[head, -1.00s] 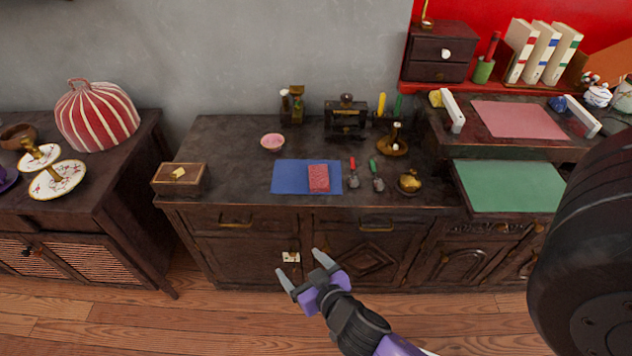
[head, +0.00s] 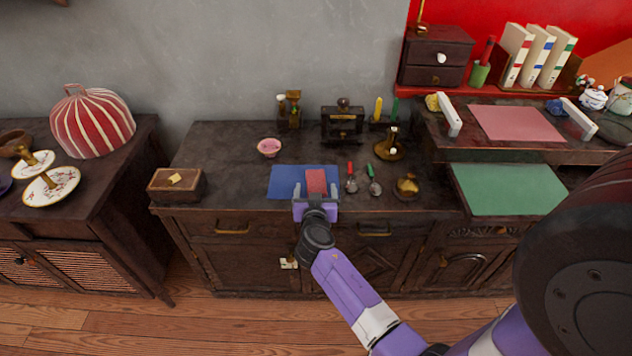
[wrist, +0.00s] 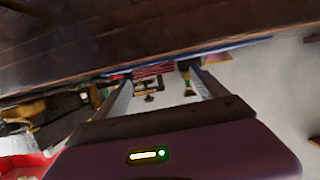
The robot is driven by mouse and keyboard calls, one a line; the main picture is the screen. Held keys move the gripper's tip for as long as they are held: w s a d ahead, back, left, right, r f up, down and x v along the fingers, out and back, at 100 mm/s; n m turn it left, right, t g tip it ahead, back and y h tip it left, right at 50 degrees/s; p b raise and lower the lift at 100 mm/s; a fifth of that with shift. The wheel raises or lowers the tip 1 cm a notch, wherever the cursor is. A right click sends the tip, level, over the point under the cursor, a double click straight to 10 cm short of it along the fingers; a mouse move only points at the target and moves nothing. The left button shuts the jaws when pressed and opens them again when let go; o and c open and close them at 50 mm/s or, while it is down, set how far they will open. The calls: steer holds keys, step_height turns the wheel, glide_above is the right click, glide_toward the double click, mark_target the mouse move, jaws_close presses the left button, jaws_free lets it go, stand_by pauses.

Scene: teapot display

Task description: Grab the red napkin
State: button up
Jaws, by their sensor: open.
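The red napkin (head: 316,180) is a small folded red piece lying on the right part of a blue mat (head: 284,179) on the dark cabinet top. My gripper (head: 315,191) is open at the near edge of the mat, with its fingers pointing toward the napkin and hiding its near end. In the wrist view, which looks upside down, the napkin (wrist: 154,70) shows edge-on as a red striped band between the open fingers (wrist: 158,82). I cannot tell whether either finger touches it.
Two small tools with red and green handles (head: 351,180) lie just right of the mat. A gold pot (head: 407,186) stands farther right. A pink bowl (head: 269,147) is behind the mat, and a wooden box (head: 176,186) is at the left. Cabinet top between box and mat is clear.

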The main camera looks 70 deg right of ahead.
mark_target(316, 180)
steer(key=x, duration=0.3)
steer(key=shift+d, duration=0.1)
steer(key=c, duration=1.5)
steer(key=shift+r, duration=0.1)
